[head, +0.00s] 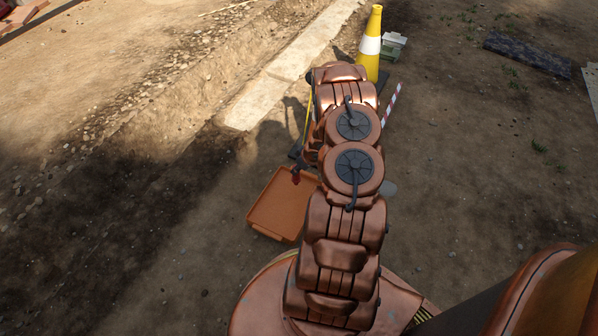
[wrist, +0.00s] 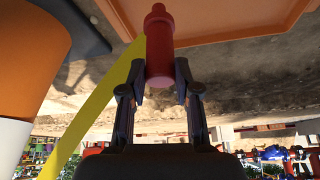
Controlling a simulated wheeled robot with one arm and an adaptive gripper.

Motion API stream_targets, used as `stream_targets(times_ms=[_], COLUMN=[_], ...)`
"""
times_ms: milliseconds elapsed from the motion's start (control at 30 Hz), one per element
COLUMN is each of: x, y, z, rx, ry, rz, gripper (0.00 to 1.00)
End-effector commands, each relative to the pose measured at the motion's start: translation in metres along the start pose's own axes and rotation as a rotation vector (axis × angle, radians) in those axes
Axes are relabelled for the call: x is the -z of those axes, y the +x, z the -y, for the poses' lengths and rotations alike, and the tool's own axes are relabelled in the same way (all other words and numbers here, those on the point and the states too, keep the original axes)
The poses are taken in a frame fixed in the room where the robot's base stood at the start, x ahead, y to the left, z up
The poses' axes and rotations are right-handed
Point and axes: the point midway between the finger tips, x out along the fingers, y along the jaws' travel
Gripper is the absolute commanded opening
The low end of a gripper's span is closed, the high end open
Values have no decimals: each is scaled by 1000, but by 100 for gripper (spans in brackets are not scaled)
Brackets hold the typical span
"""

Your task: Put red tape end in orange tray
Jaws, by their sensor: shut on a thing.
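The red tape end (wrist: 159,40) is a short red cylinder, held between the two dark fingers of my gripper (wrist: 160,72) in the wrist view. A yellow tape (wrist: 100,112) runs from beside it down to the left. The orange tray (wrist: 235,28) spans the top of the wrist view, behind the red end. In the head view the orange tray (head: 278,207) lies on the ground left of my arm. A small red spot, the tape end (head: 296,179), shows over its far right part. My arm hides most of the gripper there; whether the end touches the tray is unclear.
A yellow and white cone (head: 370,45) stands beyond my arm, with small pale green boxes (head: 392,45) beside it. A red and white striped bar (head: 391,104) is right of the arm. A pale slab strip (head: 290,75) runs behind the tray. Dirt ground left of the tray is clear.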

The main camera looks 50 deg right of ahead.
Motion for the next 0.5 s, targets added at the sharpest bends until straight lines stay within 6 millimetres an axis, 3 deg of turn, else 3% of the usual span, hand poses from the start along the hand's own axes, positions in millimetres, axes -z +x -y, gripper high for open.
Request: stream_targets(times_ms=[267, 500], x=[2, -11], y=[7, 33], z=[-7, -9], rx=[0, -2], ry=[0, 1], rz=[2, 1], gripper=[0, 0])
